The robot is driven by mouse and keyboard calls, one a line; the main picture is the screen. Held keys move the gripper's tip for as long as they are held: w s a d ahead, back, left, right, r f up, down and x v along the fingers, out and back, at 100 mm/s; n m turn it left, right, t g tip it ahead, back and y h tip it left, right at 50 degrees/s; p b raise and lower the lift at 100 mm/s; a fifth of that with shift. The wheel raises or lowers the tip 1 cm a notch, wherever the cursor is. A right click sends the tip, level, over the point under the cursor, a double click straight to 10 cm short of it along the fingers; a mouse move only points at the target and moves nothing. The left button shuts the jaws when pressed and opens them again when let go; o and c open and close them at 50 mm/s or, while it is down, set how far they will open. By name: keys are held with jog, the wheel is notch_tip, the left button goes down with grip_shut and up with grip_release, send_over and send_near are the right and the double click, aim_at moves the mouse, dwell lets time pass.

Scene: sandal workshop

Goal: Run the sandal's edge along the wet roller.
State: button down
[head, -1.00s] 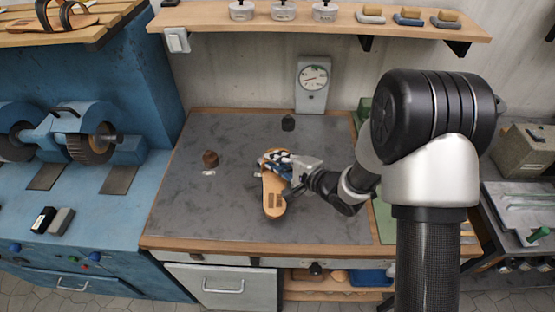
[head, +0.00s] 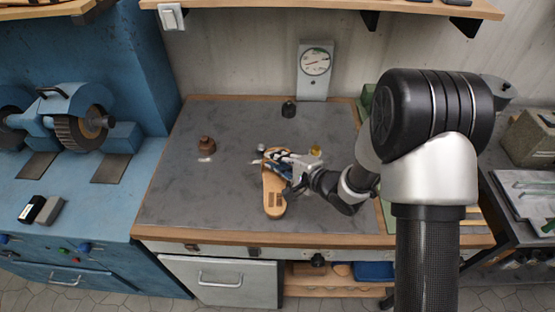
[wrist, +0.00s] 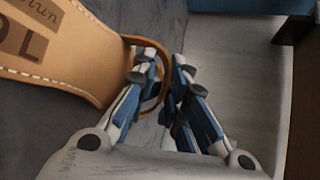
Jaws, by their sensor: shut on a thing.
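A tan sandal (head: 273,195) with brown marks on its sole shows over the middle of the grey bench top (head: 220,205). My gripper (head: 277,156) is at its far end. In the wrist view the fingers of my gripper (wrist: 160,65) are shut on the sandal's brown strap (wrist: 163,92), and the sole (wrist: 80,40) extends to the upper left with dark lettering. The sandal looks held off the bench, but the height is unclear. A small brown round-topped object (head: 207,145) stands left of the sandal, apart from it. I cannot tell surely which thing is the wet roller.
A small black pot (head: 288,108) and a dial scale (head: 315,68) stand at the back. A small yellow object (head: 315,150) is just right of my gripper. A blue grinding machine (head: 75,130) stands at left. The bench's left front is clear.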

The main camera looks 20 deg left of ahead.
jog(key=shift+a, duration=0.2)
jog(key=shift+s+a, duration=0.1)
jog(key=shift+a, duration=0.2)
jog(key=shift+a, duration=0.2)
dwell(0.7)
dwell(0.8)
jog(key=shift+w+d+f+t, duration=0.1)
jog(key=shift+w+d+t, duration=0.2)
jog(key=shift+w, duration=0.45)
jog(key=shift+w+d, duration=0.1)
dwell(1.2)
jog(key=shift+w, duration=0.15)
